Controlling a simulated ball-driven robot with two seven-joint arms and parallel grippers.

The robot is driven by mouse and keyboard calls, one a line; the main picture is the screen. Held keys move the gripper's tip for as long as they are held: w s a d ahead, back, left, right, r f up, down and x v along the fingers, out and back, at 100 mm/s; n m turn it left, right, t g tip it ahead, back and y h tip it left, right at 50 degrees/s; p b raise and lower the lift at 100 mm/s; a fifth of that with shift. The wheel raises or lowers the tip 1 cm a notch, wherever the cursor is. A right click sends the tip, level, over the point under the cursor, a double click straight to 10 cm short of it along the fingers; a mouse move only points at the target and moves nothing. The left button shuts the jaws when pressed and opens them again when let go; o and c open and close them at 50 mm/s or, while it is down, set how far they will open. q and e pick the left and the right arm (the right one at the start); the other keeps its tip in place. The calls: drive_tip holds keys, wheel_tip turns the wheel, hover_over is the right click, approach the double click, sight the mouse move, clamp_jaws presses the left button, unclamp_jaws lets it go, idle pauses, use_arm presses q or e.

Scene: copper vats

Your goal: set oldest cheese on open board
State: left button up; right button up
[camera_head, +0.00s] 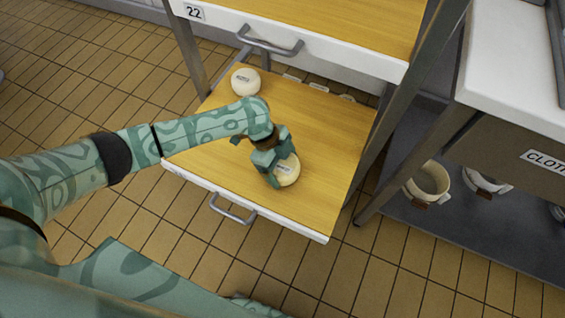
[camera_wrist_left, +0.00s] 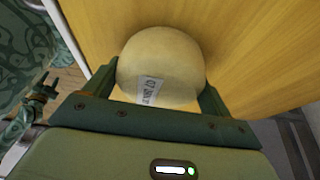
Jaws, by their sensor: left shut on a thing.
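A round cream cheese with a paper label (camera_head: 287,171) is at the front right part of the pulled-out wooden board (camera_head: 220,165). My left gripper (camera_head: 273,174) is shut on this cheese, with a finger on either side of it; the cheese also fills the middle of the left wrist view (camera_wrist_left: 160,65). I cannot tell whether it touches the board. A second labelled cheese (camera_head: 245,81) sits at the back left of the same board. The label writing is too small to read surely.
An upper board (camera_head: 330,25) marked 22 overhangs the back of the open one, with a grey handle (camera_head: 270,42). A metal post stands close on the right. Buckets (camera_head: 428,182) sit on a low shelf under a white counter (camera_head: 520,70). The open board's middle left is clear.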

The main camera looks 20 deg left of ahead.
use_arm(q)
drive_tip(key=o, duration=1.1)
drive_tip(key=shift+o, duration=0.2)
wheel_tip(320, 180, up, 7)
drive_tip(key=p, duration=0.5)
use_arm(e)
drive_tip(key=shift+t, duration=0.5)
drive_tip(key=w+r, duration=0.2)
drive_tip(key=r, duration=0.2)
drive_tip(key=shift+w+r, duration=0.4)
use_arm(q)
drive_tip(key=shift+f, duration=0.1)
